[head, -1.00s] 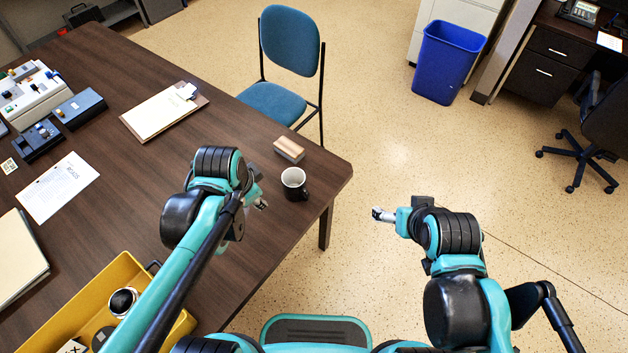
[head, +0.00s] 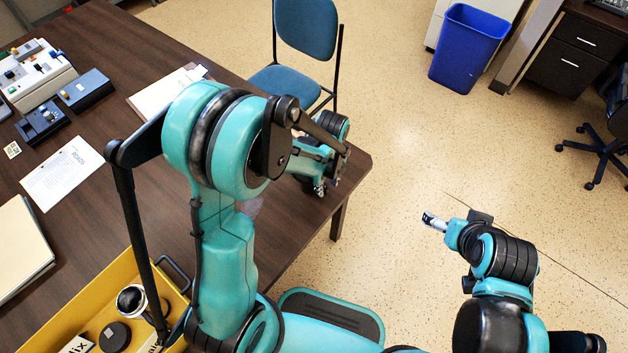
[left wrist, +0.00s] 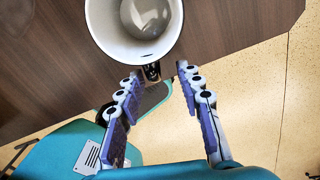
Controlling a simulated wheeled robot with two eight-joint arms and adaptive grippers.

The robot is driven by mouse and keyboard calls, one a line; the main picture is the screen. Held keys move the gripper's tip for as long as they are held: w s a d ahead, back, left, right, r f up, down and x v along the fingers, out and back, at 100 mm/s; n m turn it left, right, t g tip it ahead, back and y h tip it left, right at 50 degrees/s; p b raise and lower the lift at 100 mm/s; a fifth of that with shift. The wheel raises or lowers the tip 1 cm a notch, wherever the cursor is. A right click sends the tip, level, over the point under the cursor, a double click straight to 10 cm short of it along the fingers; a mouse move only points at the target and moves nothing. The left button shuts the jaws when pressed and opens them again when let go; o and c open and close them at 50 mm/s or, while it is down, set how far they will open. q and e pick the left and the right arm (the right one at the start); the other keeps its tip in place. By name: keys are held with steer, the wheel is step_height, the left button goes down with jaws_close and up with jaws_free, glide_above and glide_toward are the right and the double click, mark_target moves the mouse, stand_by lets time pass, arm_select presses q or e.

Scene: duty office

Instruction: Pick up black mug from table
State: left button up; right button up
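The black mug (left wrist: 172,48) stands on the brown table (left wrist: 235,25) near its edge. In the left wrist view its round white inside faces the camera at the top, with the dark handle (left wrist: 152,73) toward me. My left gripper (left wrist: 158,72) is open, its fingertips on either side of the handle and just short of the mug's body. In the head view my left arm hides the mug, and the left gripper (head: 320,188) is over the table's right corner. My right gripper (head: 434,221) is over the floor, away from the table; its fingers are too small to judge.
A blue chair (head: 306,27) stands behind the table edge. A clipboard (head: 160,95), papers (head: 62,173) and devices lie on the table's left. A yellow bin (head: 75,312) with items is at the front left.

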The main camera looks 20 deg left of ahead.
arm_select(q)
steer(key=f, duration=0.1)
steer(key=f+b, duration=0.1)
steer(key=f, duration=0.1)
steer(key=f+b, duration=0.1)
steer(key=shift+s+a+f, duration=0.1)
steer(key=shift+s+f, duration=0.2)
steer(key=shift+r, duration=0.1)
jaws_close()
steer(key=shift+r, duration=0.1)
